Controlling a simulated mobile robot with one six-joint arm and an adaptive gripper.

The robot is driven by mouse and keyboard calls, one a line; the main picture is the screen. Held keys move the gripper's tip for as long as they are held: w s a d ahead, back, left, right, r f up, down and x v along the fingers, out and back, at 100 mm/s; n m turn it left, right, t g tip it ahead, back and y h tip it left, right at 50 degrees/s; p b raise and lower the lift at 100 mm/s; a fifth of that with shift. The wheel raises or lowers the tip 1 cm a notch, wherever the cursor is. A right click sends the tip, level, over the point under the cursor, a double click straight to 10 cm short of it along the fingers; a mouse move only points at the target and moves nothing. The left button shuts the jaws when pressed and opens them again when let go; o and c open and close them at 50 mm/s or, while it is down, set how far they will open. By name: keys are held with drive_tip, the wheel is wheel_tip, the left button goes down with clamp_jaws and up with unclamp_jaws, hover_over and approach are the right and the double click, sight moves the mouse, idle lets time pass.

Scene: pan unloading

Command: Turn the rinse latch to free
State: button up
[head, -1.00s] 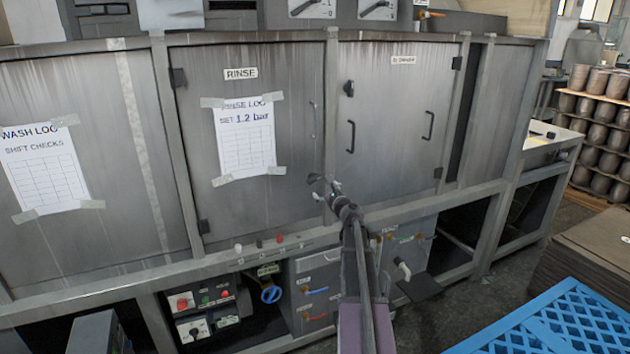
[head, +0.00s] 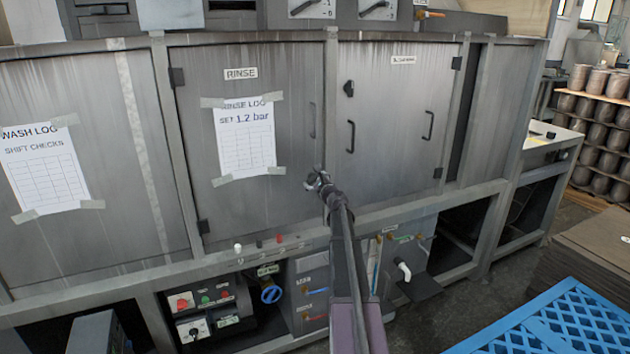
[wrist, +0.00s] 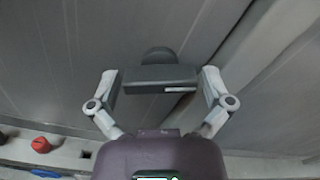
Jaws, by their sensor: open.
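The rinse latch (wrist: 157,78) shows in the wrist view as a dark bar with a rounded base behind it, against the steel door. It lies crosswise between the two fingers of my gripper (wrist: 160,85), with narrow gaps at both ends. My gripper is open. In the head view my gripper (head: 318,180) is at the lower right edge of the rinse door (head: 295,195), and the latch is hard to make out there behind it. How far the latch is turned is not clear.
A taped rinse log sheet (head: 245,140) hangs on the door, and a door handle (head: 312,120) is above my gripper. The neighbouring door (head: 390,150) has its own dark latch (head: 348,88). A ledge with small knobs (head: 258,243) runs below. A blue pallet (head: 570,325) stands at lower right.

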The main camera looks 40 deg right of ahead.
drive_tip(key=c, duration=0.9)
drive_tip(key=shift+o, duration=0.2)
drive_tip(key=shift+m, duration=2.3)
drive_tip(key=o, duration=0.9)
drive_tip(key=shift+c, duration=0.2)
drive_tip(key=shift+s, duration=0.15)
drive_tip(key=v, duration=1.1)
drive_tip(key=shift+s+a, duration=0.2)
drive_tip(key=shift+s, duration=0.2)
